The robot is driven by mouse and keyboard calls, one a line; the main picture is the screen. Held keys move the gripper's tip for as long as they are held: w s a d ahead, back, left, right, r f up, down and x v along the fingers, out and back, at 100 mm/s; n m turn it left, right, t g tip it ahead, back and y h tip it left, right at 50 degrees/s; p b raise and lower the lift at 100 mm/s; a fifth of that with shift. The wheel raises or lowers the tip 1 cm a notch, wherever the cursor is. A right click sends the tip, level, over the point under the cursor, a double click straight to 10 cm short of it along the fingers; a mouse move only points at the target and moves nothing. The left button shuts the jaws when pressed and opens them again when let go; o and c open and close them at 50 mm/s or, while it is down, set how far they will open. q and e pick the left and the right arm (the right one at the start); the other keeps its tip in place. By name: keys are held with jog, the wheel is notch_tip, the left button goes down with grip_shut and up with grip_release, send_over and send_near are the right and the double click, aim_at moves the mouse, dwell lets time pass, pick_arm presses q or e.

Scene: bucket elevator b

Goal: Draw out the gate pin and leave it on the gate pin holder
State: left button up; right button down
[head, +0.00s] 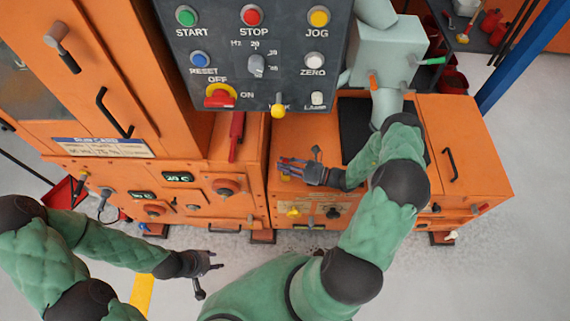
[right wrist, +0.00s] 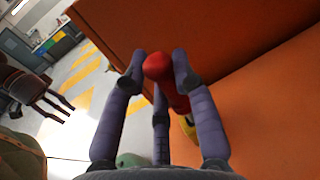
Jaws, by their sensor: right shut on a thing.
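My right gripper (head: 290,169) is at the top front of the low orange cabinet, to the right of the red lever. In the right wrist view its fingers (right wrist: 160,75) are closed around a red, round-ended handle (right wrist: 158,66), which looks like the gate pin. The lower part of the handle runs down beside the orange surface, and I cannot tell if it is still seated. In the head view the hand hides it. My left gripper (head: 212,262) is empty over the floor with its fingers apart. I cannot make out the gate pin holder for sure.
A grey control panel (head: 300,82) with coloured buttons hangs above my right gripper. A red lever (head: 236,135) stands on the cabinet to its left. A small yellow part (right wrist: 188,124) shows just beyond the red handle. The grey floor (head: 215,290) around my left gripper is clear.

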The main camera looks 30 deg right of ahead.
jog(key=shift+f+b, duration=0.45)
jog(key=shift+f, duration=0.15)
jog(key=c, duration=0.9)
grip_release()
jog(key=v, duration=1.2)
jog(key=shift+d, duration=0.1)
